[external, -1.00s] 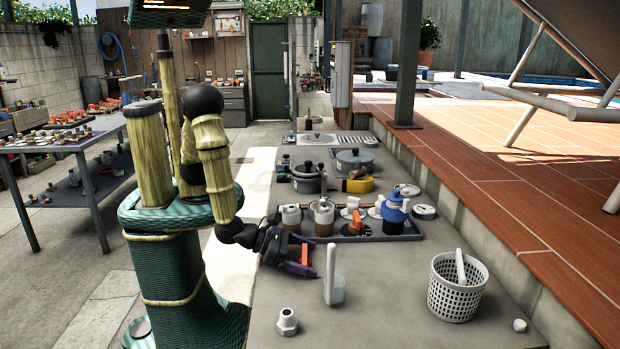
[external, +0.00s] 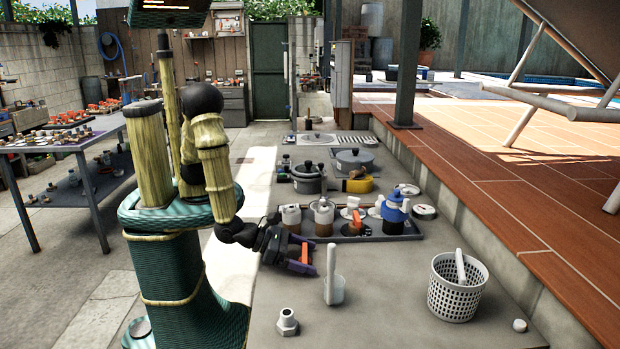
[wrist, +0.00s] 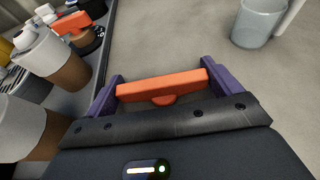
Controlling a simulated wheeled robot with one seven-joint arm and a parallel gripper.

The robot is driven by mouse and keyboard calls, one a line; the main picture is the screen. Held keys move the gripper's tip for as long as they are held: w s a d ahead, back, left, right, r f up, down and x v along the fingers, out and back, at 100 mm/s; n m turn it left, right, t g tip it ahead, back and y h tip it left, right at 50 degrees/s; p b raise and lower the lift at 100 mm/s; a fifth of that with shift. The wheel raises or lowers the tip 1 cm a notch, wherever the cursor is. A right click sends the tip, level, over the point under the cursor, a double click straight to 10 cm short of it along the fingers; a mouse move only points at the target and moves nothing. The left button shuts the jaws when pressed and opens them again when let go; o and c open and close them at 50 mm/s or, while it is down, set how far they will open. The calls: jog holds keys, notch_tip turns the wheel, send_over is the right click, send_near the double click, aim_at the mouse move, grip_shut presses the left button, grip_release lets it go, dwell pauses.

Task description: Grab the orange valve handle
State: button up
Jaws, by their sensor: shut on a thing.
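An orange valve handle (wrist: 165,84) lies crosswise between the purple fingers of my gripper (wrist: 163,87) in the wrist view, and the fingers are shut on its two ends. In the external view my gripper (external: 305,260) is low over the grey counter, left of the clear cup, with the orange handle (external: 304,253) between its fingers. The underside of the handle is hidden. A second orange handle (external: 357,219) sits on a valve in the dark tray; it also shows at the upper left of the wrist view (wrist: 76,23).
A clear cup with a white stick (external: 334,290) stands close right of my gripper. The dark tray (external: 347,239) of valves and pumps is just behind. A white basket (external: 437,290), a hex fitting (external: 287,322) and a small white cap (external: 519,325) sit nearer the front.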

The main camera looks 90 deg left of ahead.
aim_at(305, 252)
notch_tip(305, 252, up, 10)
jog(key=shift+f, duration=0.1)
dwell(0.4)
